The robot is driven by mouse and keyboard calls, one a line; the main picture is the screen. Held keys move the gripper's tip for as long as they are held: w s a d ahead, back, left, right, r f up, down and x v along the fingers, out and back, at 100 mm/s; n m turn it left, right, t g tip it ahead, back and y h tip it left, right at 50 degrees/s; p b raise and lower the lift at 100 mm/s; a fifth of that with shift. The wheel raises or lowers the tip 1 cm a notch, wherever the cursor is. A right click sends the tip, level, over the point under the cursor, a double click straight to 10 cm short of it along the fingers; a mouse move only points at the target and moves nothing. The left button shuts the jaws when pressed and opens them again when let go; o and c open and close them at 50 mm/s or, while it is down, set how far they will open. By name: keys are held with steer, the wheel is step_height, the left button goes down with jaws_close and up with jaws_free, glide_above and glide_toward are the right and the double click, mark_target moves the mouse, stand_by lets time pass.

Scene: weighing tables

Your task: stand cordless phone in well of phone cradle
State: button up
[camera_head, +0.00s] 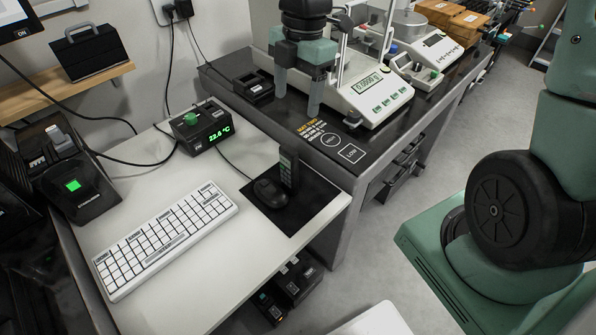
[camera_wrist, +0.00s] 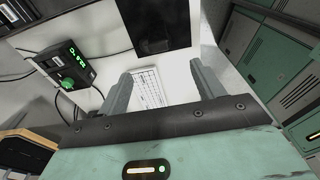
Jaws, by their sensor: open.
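A dark cordless phone (camera_head: 289,167) with a pale keypad stands upright on the black mat (camera_head: 293,221), close beside the mouse; its foot is hard to make out. A low black holder (camera_head: 253,85), which looks like the phone cradle, sits at the back left of the dark bench. No phone shows in it, and its well is too small to see clearly. My gripper (camera_head: 297,103) is open and empty above the dark bench, between the holder and the balance. Its spread fingers also show in the wrist view (camera_wrist: 160,75), with the black mat (camera_wrist: 150,12) beyond.
A balance (camera_head: 372,100) stands right of my gripper. On the white table are a keyboard (camera_head: 165,238), a black mouse (camera_head: 270,193) and a green-knobbed temperature box (camera_head: 200,127) with cables. White tabletop is free between keyboard and mat.

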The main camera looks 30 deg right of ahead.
steer(key=b, duration=0.2)
glide_toward(288, 161)
steer(key=f, duration=0.5)
steer(key=shift+w+d+f, duration=0.2)
steer(key=shift+w+f, duration=0.05)
steer(key=shift+w, duration=0.15)
steer(key=shift+a+f+b, duration=0.15)
steer(key=shift+a+f, duration=0.05)
steer(key=shift+f, duration=0.8)
steer(key=shift+a+f+b, duration=0.15)
steer(key=shift+f+b, duration=0.05)
steer(key=shift+f, duration=0.75)
steer(key=shift+a+f+b, duration=0.15)
steer(key=shift+a+f, duration=0.05)
steer(key=shift+f, duration=0.8)
jaws_close()
